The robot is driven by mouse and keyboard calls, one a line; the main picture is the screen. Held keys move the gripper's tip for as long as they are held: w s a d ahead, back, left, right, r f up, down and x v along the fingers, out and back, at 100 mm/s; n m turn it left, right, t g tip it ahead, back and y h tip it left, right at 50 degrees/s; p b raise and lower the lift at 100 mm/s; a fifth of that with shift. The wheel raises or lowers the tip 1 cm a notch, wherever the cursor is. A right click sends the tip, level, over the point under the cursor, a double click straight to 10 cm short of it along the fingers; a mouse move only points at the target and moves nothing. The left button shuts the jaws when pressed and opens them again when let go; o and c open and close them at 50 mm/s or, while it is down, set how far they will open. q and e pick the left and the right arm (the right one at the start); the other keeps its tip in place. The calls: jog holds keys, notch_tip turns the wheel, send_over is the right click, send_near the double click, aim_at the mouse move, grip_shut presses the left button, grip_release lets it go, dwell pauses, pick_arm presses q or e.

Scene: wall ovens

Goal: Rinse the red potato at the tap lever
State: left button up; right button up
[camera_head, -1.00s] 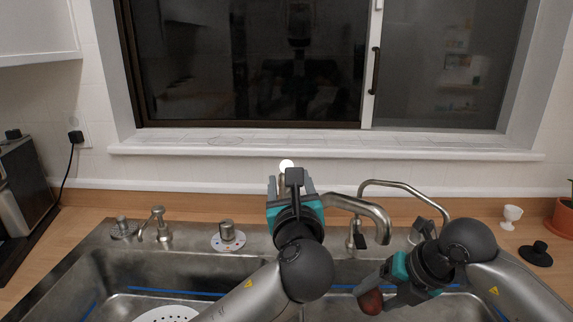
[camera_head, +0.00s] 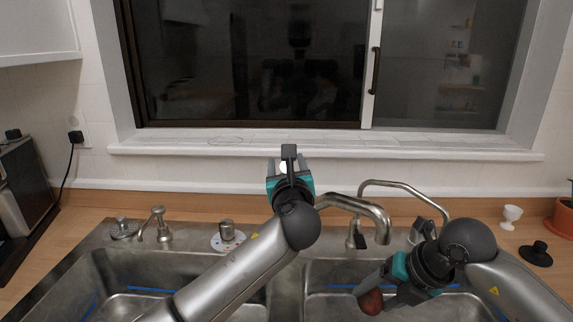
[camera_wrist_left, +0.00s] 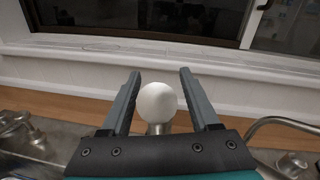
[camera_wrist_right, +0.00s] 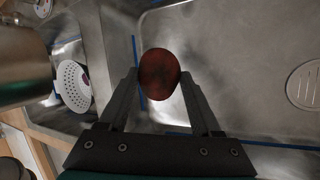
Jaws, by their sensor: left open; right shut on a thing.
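My right gripper (camera_head: 382,290) is shut on the red potato (camera_head: 370,302) and holds it over the right sink basin. In the right wrist view the potato (camera_wrist_right: 159,73) sits between the fingertips, above the basin floor. The large faucet spout (camera_head: 372,212) curves to the right over the right basin. I cannot tell whether water runs.
A thin second faucet (camera_head: 405,188) stands behind the spout. A soap dispenser (camera_head: 155,222) and a round dial (camera_head: 228,236) are on the left rim. A white egg cup (camera_head: 511,216) and a black stopper (camera_head: 536,253) stand at right. A white strainer (camera_wrist_right: 74,86) is in the left basin.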

pick_arm(q)
jog(key=shift+c, duration=0.2)
grip_shut()
dwell(1.1)
